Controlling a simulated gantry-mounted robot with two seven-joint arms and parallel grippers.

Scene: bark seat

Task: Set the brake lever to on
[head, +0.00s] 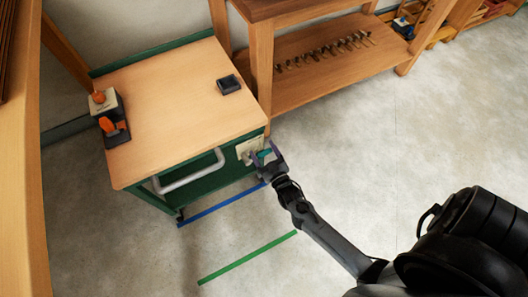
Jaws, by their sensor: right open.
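A green cart with a wooden top (165,105) stands at the left. A pale plate (246,149) is fixed to its side near the front right corner. A small green piece, which looks like the brake lever (265,153), shows at the plate's right edge. My right gripper (266,161) is open at the lever, its fingers around or just beside it. I cannot tell whether they touch it, and the gripper hides part of it. The lever's setting and the plate's markings are too small to read. My left gripper is not in view.
A grey push handle (188,172) sticks out from the cart's front. A small dark box (229,84) and a black holder with orange items (115,128) sit on top. A wooden bench (320,75) stands behind. Blue (222,204) and green (246,258) lines mark open floor.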

